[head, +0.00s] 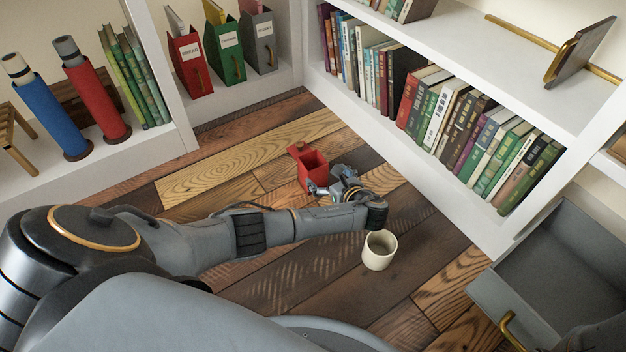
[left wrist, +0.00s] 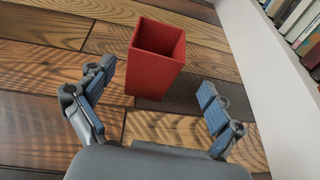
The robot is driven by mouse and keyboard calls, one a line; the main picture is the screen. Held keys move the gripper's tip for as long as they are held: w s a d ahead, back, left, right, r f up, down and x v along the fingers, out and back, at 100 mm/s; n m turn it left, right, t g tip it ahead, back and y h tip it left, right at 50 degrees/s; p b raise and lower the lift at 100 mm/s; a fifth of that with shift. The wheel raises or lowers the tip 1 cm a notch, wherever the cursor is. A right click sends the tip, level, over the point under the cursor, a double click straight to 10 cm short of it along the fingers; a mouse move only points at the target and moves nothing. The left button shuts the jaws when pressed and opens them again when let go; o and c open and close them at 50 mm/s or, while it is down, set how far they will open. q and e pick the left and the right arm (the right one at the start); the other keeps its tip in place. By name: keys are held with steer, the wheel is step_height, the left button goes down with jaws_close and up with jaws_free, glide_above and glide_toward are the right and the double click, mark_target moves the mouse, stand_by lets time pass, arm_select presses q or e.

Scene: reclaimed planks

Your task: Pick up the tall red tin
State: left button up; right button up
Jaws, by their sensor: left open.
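The tall red tin (head: 314,172) stands upright on the plank floor, with its square open top showing. In the left wrist view the red tin (left wrist: 154,68) is just beyond the fingers, a little left of centre. My left gripper (head: 338,186) is open beside the tin in the head view and partly covers its lower part. The tin appears apart from the fingers. My right gripper does not show.
A cream cup (head: 379,250) stands on the floor near my left wrist. A white bookshelf (head: 480,215) runs along the right, close to the gripper. A grey open drawer (head: 550,262) juts out at lower right. Free floor (head: 250,150) lies left of the tin.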

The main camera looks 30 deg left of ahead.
mark_target(318, 173)
arm_select(q)
steer(key=shift+w+a+f, duration=0.15)
steer(key=shift+a+f, duration=0.05)
steer(key=shift+a, duration=0.2)
steer(key=b+x, duration=0.1)
steer(key=b, duration=0.1)
steer(key=b+x, duration=0.2)
steer(key=shift+s+a+f+b, duration=0.2)
steer(key=shift+a+f+b, duration=0.05)
steer(key=shift+a+b, duration=0.1)
steer(key=shift+w+a+b, duration=0.35)
steer(key=shift+a+b, duration=0.05)
steer(key=shift+a, duration=0.2)
steer(key=c, duration=1.9)
